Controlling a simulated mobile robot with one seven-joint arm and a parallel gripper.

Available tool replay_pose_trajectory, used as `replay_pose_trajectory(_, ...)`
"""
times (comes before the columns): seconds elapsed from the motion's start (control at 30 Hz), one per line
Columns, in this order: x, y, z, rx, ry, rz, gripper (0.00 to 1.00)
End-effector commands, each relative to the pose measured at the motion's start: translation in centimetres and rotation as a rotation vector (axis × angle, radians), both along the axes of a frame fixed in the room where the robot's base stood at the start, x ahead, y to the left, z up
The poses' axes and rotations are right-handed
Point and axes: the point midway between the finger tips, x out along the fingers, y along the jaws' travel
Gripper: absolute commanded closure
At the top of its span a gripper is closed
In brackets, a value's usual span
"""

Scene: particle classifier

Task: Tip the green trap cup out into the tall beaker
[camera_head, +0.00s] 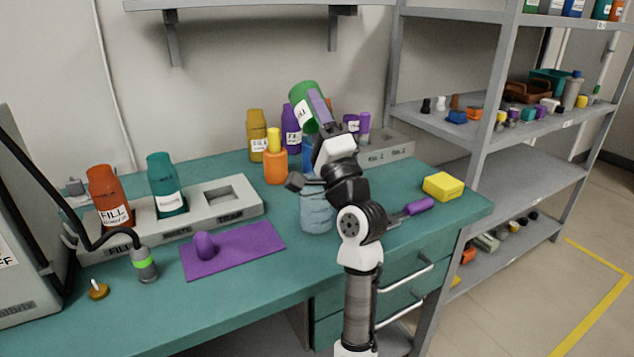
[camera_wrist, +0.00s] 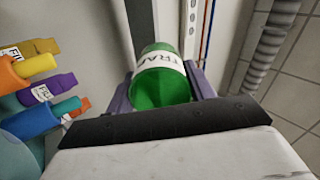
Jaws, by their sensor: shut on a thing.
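The green trap cup (camera_head: 300,92) is up in the air over the back of the bench, tilted, with a white label. In the wrist view the cup (camera_wrist: 160,88) sits between both fingers, its label reading TRAP. My gripper (camera_head: 318,106) is shut on it; the fingers also flank the cup in the wrist view (camera_wrist: 160,95). A clear, bluish beaker (camera_head: 316,214) stands on the bench, below the cup and nearer the front. My arm hides part of its right side and rim. I cannot tell whether anything is leaving the cup.
A grey holder (camera_head: 244,209) has an empty square slot at its TRAP end; a red cup (camera_head: 110,195) and a teal cup (camera_head: 167,183) stand in its others. Several bottles, including an orange one (camera_head: 275,166), stand behind the beaker. A yellow block (camera_head: 443,186) lies at right.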

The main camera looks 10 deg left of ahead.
Motion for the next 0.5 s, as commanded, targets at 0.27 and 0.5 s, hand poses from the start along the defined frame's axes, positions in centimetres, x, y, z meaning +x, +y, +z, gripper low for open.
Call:
replay_pose_trajectory(0.27,-0.40,0.14,0.23,0.017,-0.026,-0.001,0.70)
replay_pose_trajectory(0.5,-0.72,0.18,0.47,0.032,-0.047,-0.002,0.70)
